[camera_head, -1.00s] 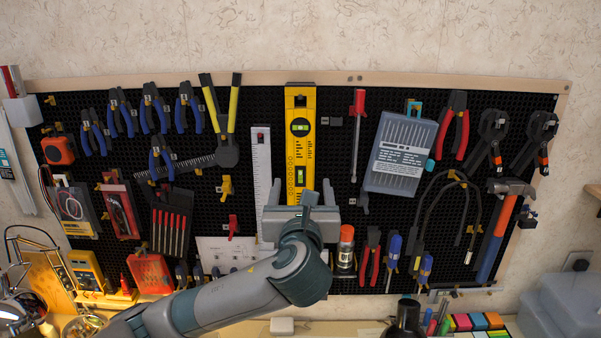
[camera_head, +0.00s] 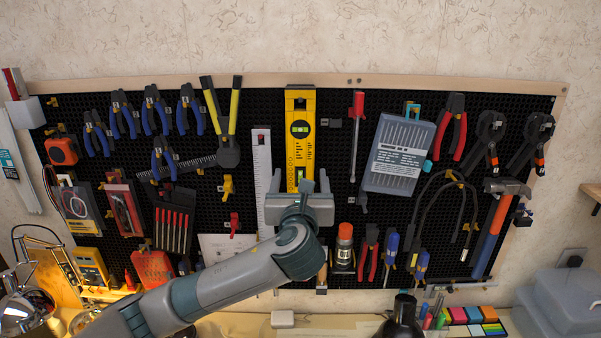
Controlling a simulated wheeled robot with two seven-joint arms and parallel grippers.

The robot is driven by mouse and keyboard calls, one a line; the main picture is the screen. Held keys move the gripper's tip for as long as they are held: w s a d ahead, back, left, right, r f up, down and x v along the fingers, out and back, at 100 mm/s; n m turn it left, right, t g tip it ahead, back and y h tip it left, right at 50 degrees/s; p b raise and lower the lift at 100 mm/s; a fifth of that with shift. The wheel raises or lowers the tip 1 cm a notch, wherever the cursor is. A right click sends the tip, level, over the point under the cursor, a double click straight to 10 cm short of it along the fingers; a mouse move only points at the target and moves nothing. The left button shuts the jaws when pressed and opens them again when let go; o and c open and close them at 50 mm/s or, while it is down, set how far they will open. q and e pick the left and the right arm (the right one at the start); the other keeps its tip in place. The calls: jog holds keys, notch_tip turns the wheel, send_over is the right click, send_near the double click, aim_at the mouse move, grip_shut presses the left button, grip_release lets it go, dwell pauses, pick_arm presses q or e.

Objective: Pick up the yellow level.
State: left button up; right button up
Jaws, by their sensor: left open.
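The yellow level (camera_head: 300,150) hangs upright on the black pegboard, near its middle, with green vials showing. My left gripper (camera_head: 300,192) is in front of the lower end of the level and hides that end. Its jaws are open, one to each side of the level's lower part as seen from here. I cannot tell how much depth lies between the jaws and the level. My right gripper is not in view.
A white ruler (camera_head: 262,165) hangs close to the left of the level. A red-handled screwdriver (camera_head: 356,135) and a grey drill-bit case (camera_head: 398,155) hang to the right. An orange-capped bottle (camera_head: 344,245) is at the lower right of my gripper. A workbench lies below.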

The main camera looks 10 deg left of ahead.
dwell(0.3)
pick_arm(q)
jog(key=c, duration=1.3)
jog(key=shift+c, duration=0.3)
jog(key=shift+r, duration=0.1)
